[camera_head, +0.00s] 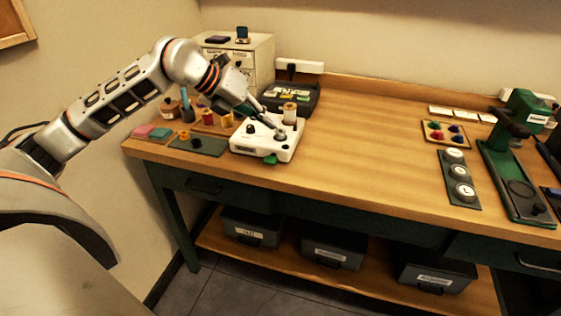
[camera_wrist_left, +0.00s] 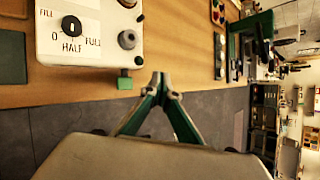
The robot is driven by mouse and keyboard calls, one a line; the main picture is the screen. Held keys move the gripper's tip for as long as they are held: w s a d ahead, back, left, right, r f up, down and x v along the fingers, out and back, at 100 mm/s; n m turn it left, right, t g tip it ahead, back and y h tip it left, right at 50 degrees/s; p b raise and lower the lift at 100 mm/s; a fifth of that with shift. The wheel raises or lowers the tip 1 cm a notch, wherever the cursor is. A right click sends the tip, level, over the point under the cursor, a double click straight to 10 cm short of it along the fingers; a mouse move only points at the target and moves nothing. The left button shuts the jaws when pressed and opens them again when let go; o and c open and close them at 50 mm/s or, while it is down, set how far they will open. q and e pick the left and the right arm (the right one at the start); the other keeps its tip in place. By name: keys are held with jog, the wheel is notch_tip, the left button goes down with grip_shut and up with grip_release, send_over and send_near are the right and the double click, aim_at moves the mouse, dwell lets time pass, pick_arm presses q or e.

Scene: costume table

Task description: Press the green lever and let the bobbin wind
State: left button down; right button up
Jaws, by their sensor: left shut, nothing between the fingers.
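The white winder (camera_head: 262,143) sits near the front edge at the table's left part. A green lever (camera_head: 270,159) sticks out at its front; it also shows in the left wrist view (camera_wrist_left: 124,80). A black dial (camera_wrist_left: 71,26) on top is marked 0, HALF and FULL. A grey round post (camera_wrist_left: 127,40) stands near the lever side; I cannot tell whether a bobbin is on it. My left gripper (camera_head: 274,130) is above the winder, shut and empty. In the left wrist view its fingertips (camera_wrist_left: 158,79) appear just right of the lever, apart from it in the picture.
A thread spool (camera_head: 290,113) stands at the winder's back. A black case (camera_head: 291,98) and a drawer cabinet (camera_head: 262,60) stand behind. A dark green mat (camera_head: 198,143) lies left. The table's middle (camera_head: 365,140) is clear. A green press (camera_head: 515,170) stands right.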

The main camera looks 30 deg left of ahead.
pick_arm(q)
jog(key=shift+w+a+r, duration=0.1)
jog(key=shift+a+r, duration=0.05)
jog(key=shift+a, duration=0.2)
pick_arm(e)
jog(key=shift+d, duration=0.1)
pick_arm(q)
jog(key=b, duration=0.3)
send_over(268, 159)
notch_tip(268, 159, down, 4)
jog(key=shift+f, duration=0.15)
notch_tip(268, 159, down, 4)
jog(key=shift+r+b, duration=0.15)
jog(key=shift+b, duration=1.1)
jog(key=shift+f+b, duration=0.3)
jog(key=shift+f, duration=0.1)
pick_arm(e)
jog(key=f, duration=0.1)
jog(key=d+f, duration=0.1)
jog(key=f, duration=0.2)
jog(key=shift+w+d+f, duration=0.15)
jog(key=shift+w+d, duration=0.05)
jog(key=shift+w, duration=0.05)
jog(key=shift+r, duration=0.2)
jog(key=shift+s+f, duration=0.1)
jog(key=shift+f, duration=0.2)
